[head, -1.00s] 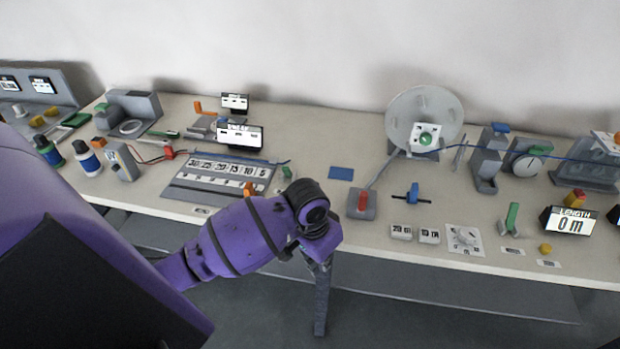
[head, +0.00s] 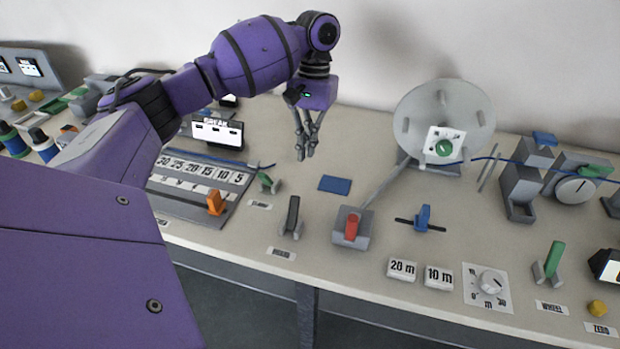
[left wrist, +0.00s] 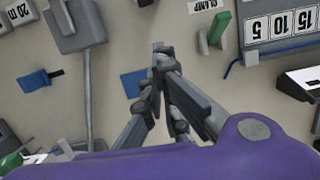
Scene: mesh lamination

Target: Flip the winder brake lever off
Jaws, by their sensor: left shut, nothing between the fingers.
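My left gripper (head: 306,152) is above the table, pointing down with its fingers together and empty. In the left wrist view its fingers (left wrist: 160,60) hang over the bench near a flat blue pad. In the head view a red lever (head: 352,226) stands on a grey block joined by a long bar to the reel (head: 443,110). To its left, a dark lever (head: 292,214) stands on a small base behind a label too blurred to read surely. I cannot tell for certain which is the winder brake. Both stand nearer the front edge than my gripper. My right gripper is out of view.
A green lever (head: 268,182) and an orange lever (head: 216,202) stand left of the dark one. A blue lever (head: 422,218) stands right of the red one. The blue pad (head: 335,185) lies flat. A display (head: 217,131) stands behind the numbered strip.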

